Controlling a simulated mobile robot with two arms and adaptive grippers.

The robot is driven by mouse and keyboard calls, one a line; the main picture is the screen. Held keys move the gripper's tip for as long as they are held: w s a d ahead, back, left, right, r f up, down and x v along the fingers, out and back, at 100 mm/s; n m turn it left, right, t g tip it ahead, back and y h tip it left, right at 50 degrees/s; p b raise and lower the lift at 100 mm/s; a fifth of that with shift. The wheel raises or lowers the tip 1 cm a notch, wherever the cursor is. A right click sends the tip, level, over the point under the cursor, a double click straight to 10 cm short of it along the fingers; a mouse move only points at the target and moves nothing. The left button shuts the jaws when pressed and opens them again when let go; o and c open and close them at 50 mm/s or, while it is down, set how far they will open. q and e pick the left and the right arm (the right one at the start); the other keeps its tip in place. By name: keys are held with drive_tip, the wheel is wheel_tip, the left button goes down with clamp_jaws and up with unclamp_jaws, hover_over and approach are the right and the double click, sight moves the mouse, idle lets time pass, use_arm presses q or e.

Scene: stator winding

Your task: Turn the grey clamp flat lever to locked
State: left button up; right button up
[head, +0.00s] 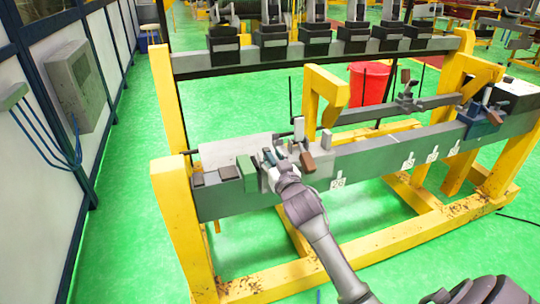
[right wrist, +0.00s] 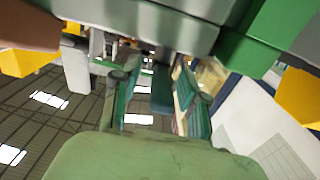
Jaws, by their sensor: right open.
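A grey clamp (head: 265,180) sits on the left part of a long grey beam, beside a green block (head: 247,173). A pale flat upright lever (head: 299,128) stands just right of it, near a brown-tipped handle (head: 308,162). I cannot tell for certain which piece is the task's lever. My right gripper (head: 270,157) is at the clamp, left of the pale lever, and partly hides it. In the right wrist view the gripper (right wrist: 157,95) is open with nothing between its fingers; a grey body (right wrist: 150,20) and green block (right wrist: 255,40) are close above. My left gripper is not visible.
A yellow frame (head: 172,130) carries the grey beam (head: 380,157). A red bin (head: 369,84) is behind. Green floor (head: 110,240) at left is clear.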

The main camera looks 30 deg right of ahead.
drive_tip(key=shift+w, duration=0.45)
drive_tip(key=shift+c, duration=0.2)
clamp_jaws()
